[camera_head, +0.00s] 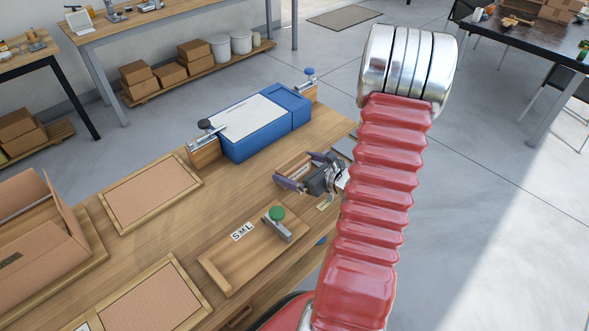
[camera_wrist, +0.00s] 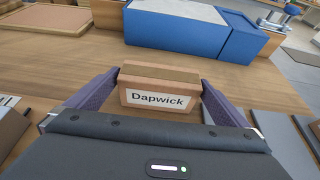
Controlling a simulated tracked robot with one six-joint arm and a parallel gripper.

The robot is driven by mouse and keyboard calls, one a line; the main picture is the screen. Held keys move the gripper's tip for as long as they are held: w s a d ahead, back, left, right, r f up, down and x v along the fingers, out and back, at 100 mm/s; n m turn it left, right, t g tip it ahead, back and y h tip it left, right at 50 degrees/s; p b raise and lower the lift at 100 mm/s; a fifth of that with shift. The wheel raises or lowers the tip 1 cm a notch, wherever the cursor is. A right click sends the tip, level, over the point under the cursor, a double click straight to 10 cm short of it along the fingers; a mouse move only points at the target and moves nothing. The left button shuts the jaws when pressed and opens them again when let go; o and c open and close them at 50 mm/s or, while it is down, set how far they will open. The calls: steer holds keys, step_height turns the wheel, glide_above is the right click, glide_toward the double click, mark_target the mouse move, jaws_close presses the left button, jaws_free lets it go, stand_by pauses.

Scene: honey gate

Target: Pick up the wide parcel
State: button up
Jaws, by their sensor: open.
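A brown parcel (camera_wrist: 158,92) labelled "Dapwick" is on the wooden bench, wider than it is tall in the wrist view. It also shows in the head view (camera_head: 292,166), partly hidden by my gripper. My gripper (camera_head: 303,171) is low over the bench with its purple fingers spread. In the wrist view, one finger is on each side of the parcel, close to its left and right ends. I cannot tell whether either finger touches it.
A blue box with a pale top (camera_head: 250,123) stands just behind the parcel, between wooden blocks with clamps. A wooden board with a green-knobbed clamp (camera_head: 243,252) lies in front. Cork trays (camera_head: 150,191) and an open carton (camera_head: 38,240) are at left.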

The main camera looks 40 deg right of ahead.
mark_target(293, 162)
steer(key=shift+x, duration=0.85)
steer(key=c, duration=0.8)
steer(key=shift+c, duration=0.2)
steer(key=shift+r, duration=5)
